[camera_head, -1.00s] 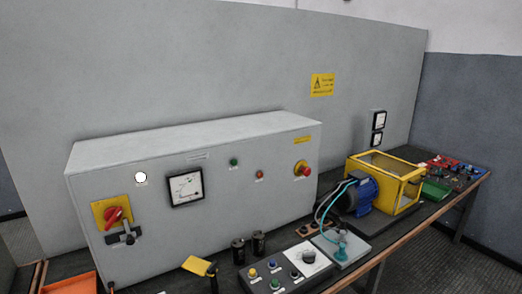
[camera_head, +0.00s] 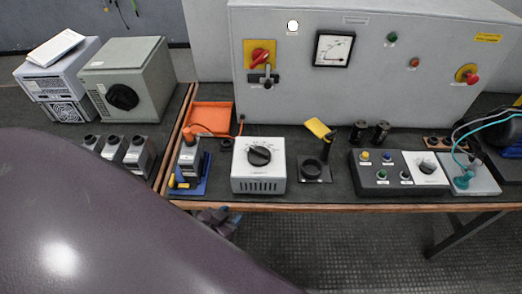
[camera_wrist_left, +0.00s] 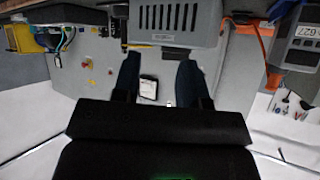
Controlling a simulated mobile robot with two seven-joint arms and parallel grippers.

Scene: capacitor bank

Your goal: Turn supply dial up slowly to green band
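Several dials are in the head view, and I cannot read which is the supply dial. A white box (camera_head: 248,182) near the bench's front edge has a black dial (camera_head: 260,156) on top. A grey unit at the left has a black knob (camera_head: 122,97), and a small control panel has another dial (camera_head: 428,167). A square meter (camera_head: 332,48) is on the grey cabinet; its bands are too small to read. My left gripper (camera_head: 217,219) is just past the front edge, partly hidden by my arm. The left wrist view shows its fingers (camera_wrist_left: 160,77) apart and empty. My right gripper is not seen.
The grey cabinet (camera_head: 300,95) carries a red switch (camera_head: 261,57) and a red button (camera_head: 468,76). The bench's wooden edge (camera_head: 340,207) runs in front.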

